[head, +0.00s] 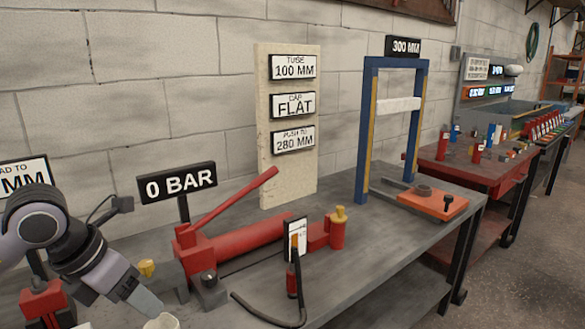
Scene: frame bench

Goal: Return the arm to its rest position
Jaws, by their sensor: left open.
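My left arm comes in from the left edge, in grey and black. My left gripper (143,297) points down and right over the front left of the grey bench (385,255). It is open, and I see nothing held in it. A pale, cup-like piece (162,322) is cut off by the bottom edge, just below the fingertips; I cannot tell whether they touch. My right gripper is not in view.
A red pump (240,240) with a raised lever stands right of the gripper, by a "0 BAR" sign (178,184). A black hose (268,316) curves in front. A blue frame (366,130) and orange plate (432,204) stand farther right.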

